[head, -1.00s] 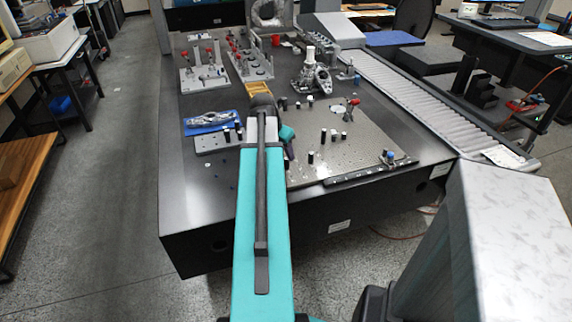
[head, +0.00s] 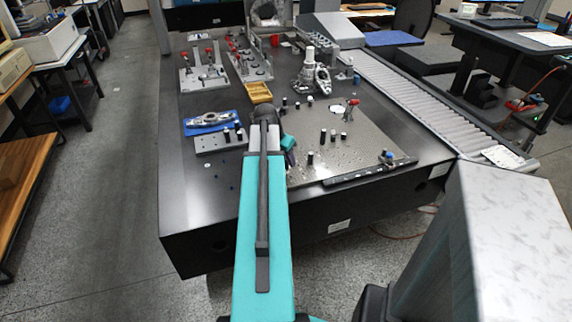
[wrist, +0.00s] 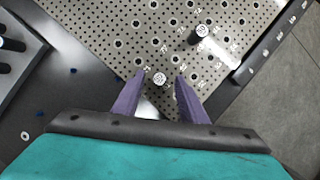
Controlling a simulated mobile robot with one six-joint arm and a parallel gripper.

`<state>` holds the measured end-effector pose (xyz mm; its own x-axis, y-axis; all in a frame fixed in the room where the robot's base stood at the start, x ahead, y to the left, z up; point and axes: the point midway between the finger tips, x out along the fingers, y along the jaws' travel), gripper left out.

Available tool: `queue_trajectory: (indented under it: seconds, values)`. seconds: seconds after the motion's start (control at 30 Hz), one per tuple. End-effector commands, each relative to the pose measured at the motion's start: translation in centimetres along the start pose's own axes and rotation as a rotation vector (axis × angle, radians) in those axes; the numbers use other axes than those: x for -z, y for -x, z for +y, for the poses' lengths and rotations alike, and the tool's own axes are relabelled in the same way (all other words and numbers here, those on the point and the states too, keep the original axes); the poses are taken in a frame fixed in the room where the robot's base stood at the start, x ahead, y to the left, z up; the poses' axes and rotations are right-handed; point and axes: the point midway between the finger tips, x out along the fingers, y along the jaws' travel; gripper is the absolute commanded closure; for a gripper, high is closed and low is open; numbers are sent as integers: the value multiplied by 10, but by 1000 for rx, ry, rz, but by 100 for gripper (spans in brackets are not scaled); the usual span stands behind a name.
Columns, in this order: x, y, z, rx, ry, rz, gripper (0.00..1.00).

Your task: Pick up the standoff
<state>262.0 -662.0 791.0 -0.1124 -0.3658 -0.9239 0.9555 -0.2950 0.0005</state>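A standoff with a pale round top (wrist: 159,78) stands upright on the perforated plate (wrist: 110,12), seen from above in the wrist view. My gripper (wrist: 159,75) is open, with one purple finger on each side of this standoff and visible gaps between. How far the fingertips are above the plate is hard to tell. A second, dark standoff with a white top (wrist: 201,31) stands farther up and right. In the head view my arm hides the gripper's fingers and the standoff between them. Several other black standoffs (head: 310,158) stand on the plate (head: 375,145).
A smaller block with standoffs (head: 210,144) and a blue tray with a metal part (head: 208,122) lie left of the arm. A yellow bin (head: 258,93) and a metal housing (head: 312,75) stand behind. A dark rail (head: 370,172) edges the plate.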

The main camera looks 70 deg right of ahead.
Motion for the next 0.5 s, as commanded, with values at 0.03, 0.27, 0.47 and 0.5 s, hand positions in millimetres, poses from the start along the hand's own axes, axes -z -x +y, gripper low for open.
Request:
queue_trajectory:
  seconds: [0.03, 0.27, 0.47, 0.5]
  values:
    - [0, -6, 1, 2, 0, 2, 61]
    - [0, -26, 1, 1, 0, 1, 61]
    - [0, -29, 2, 0, 0, -1, 61]
    - [0, -29, 2, 0, 0, -1, 61]
